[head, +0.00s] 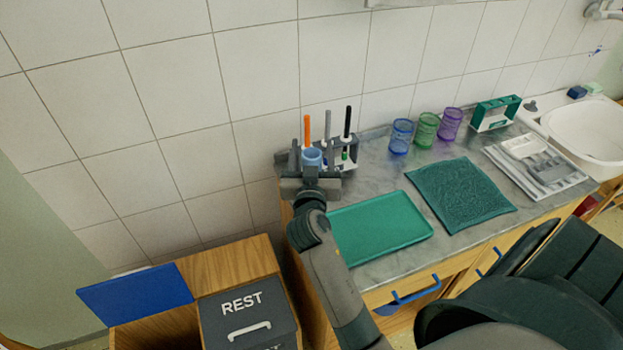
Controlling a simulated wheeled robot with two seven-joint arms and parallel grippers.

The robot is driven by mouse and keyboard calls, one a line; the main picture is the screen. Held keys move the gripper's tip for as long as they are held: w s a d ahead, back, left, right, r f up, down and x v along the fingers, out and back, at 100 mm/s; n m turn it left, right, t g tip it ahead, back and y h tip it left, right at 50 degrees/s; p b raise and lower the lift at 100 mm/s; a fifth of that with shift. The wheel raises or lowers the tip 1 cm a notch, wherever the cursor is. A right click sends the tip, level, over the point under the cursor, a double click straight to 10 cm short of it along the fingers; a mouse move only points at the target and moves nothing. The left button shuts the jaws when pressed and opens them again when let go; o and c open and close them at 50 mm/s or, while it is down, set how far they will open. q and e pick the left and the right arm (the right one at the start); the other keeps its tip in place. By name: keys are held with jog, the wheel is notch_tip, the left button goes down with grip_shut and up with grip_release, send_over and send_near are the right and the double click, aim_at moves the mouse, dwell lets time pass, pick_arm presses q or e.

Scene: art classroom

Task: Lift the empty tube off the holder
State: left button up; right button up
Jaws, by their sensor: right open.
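A small grey holder (351,153) stands at the back left corner of the counter, near the tiled wall. Upright sticks rise from it, one with an orange top (307,128), one grey and one black. A short light blue tube (312,158) with an open round top shows between the fingers of my right gripper (312,152). The right gripper is open, one finger on each side of the tube, and hides its lower part and part of the holder. I cannot tell whether the fingers touch it. My left gripper is out of view.
A green tray (382,229) and a dark green mat (459,198) lie on the counter (400,180). Blue (400,137), green (426,131) and purple (450,124) cups stand behind. A sink (590,130) is at right. A box marked REST (244,318) stands lower left.

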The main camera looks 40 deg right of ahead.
jog(key=shift+d, duration=0.1)
jog(key=shift+w+f, duration=0.1)
jog(key=c, duration=1.4)
jog(key=shift+o, duration=0.2)
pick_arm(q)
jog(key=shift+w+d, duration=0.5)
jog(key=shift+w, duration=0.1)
